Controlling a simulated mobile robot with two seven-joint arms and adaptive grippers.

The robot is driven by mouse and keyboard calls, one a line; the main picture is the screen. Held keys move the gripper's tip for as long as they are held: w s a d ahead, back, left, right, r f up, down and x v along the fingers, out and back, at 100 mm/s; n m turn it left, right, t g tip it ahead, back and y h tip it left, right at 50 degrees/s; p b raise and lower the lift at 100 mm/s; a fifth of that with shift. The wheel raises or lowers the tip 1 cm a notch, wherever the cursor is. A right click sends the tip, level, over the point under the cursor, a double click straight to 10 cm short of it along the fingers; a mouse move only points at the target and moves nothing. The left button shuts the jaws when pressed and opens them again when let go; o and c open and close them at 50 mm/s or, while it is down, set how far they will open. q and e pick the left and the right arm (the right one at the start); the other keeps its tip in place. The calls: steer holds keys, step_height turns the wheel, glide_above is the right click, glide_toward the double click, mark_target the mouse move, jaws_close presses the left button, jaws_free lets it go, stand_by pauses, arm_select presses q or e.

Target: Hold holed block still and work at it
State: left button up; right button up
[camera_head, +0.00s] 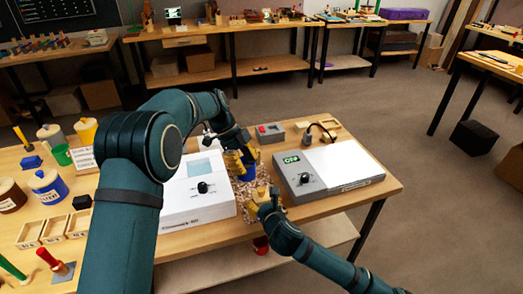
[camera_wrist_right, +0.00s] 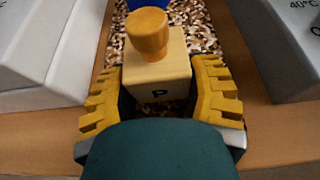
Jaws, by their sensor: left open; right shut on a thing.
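A pale wooden block marked "P" (camera_wrist_right: 174,70) sits on a speckled mat (camera_wrist_right: 195,22) in the right wrist view. A rounded orange-brown wooden piece (camera_wrist_right: 148,36) stands on its top and covers any hole there. My right gripper (camera_head: 262,196), with yellow fingers (camera_wrist_right: 160,92) on both sides of the block, is shut on it. My left gripper (camera_head: 241,160) is open, farther back over the mat, with its yellow fingers close to a blue object (camera_head: 247,173). The blue object's edge also shows at the top of the right wrist view (camera_wrist_right: 147,4). Whether the left fingers touch it, I cannot tell.
A white device with a black knob (camera_head: 196,205) stands left of the mat, and a grey-white device with a green display (camera_head: 335,170) stands right. They leave a narrow strip between them. Pots, a blue jar (camera_head: 48,188) and small wooden trays (camera_head: 54,230) crowd the bench's left.

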steer(key=o, duration=1.3)
